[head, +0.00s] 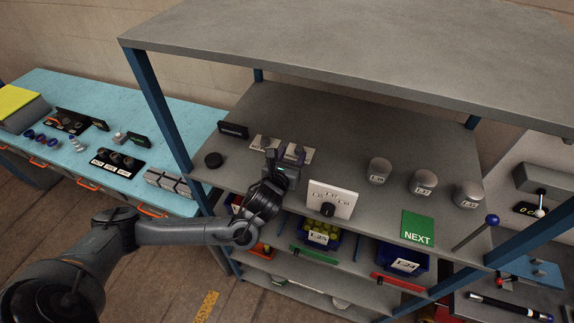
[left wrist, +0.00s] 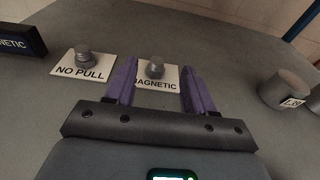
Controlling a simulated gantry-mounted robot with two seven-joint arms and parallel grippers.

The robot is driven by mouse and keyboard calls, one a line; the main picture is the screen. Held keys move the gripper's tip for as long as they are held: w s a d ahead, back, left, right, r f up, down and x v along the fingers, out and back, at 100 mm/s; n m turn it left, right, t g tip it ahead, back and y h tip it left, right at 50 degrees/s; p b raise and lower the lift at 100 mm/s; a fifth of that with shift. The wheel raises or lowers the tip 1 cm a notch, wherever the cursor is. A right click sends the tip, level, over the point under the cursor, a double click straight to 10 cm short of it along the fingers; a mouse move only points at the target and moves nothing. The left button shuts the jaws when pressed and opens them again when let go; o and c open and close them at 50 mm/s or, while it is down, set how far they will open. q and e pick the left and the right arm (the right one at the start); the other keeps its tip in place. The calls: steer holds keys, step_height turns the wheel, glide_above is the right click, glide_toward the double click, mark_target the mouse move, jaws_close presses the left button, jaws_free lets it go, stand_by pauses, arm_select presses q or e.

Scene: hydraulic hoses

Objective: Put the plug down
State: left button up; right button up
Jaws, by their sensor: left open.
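My left gripper (head: 285,155) reaches over the shelf's middle board from the left. Its two purple fingers (left wrist: 152,88) are apart and empty. A grey metal plug (left wrist: 155,68) stands upright on a white card marked MAGNETIC (left wrist: 171,79). In the left wrist view it shows between the fingertips, with a gap on both sides. A second, similar plug (left wrist: 83,60) stands on the NO PULL card (left wrist: 84,70), left of the fingers. In the head view the gripper partly covers the cards. My right gripper is out of view.
A white switch panel with a black knob (head: 330,199) is at the board's front edge. Several grey lidded pots, one of them here (head: 379,170), stand to the right, with a green NEXT card (head: 418,228) before them. A black puck (head: 213,160) lies left. The upper shelf (head: 350,40) overhangs.

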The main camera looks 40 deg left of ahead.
arm_select(q)
steer(key=shift+v, duration=1.85)
